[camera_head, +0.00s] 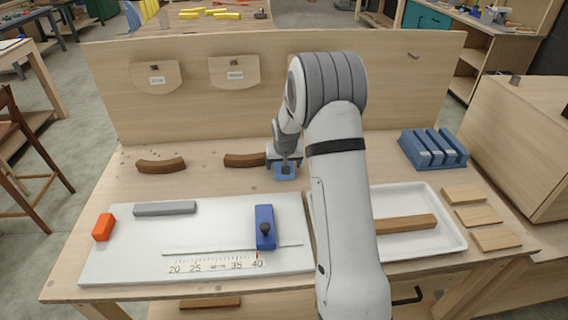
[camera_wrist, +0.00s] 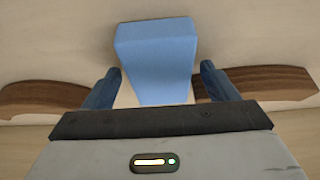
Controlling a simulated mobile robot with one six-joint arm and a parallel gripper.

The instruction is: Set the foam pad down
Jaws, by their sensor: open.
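A light blue block, which I take to be the foam pad (camera_head: 286,175), is at the back middle of the table, just below my gripper (camera_head: 284,162). In the wrist view the pad (camera_wrist: 155,55) has a wide far end and narrows toward the gripper. The gripper's dark blue fingers (camera_wrist: 160,84) are open, one on each side of the pad's near part. Whether either finger touches the pad, and whether its underside rests fully on the table, I cannot tell.
Curved brown wood pieces (camera_head: 161,165) (camera_head: 244,160) lie left of the pad. A white board (camera_head: 130,250) with a blue stop (camera_head: 265,228) lies in front. My arm partly hides a white tray (camera_head: 455,240). A blue slotted rack (camera_head: 433,149) stands right. An upright wooden panel (camera_head: 200,110) closes the back.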

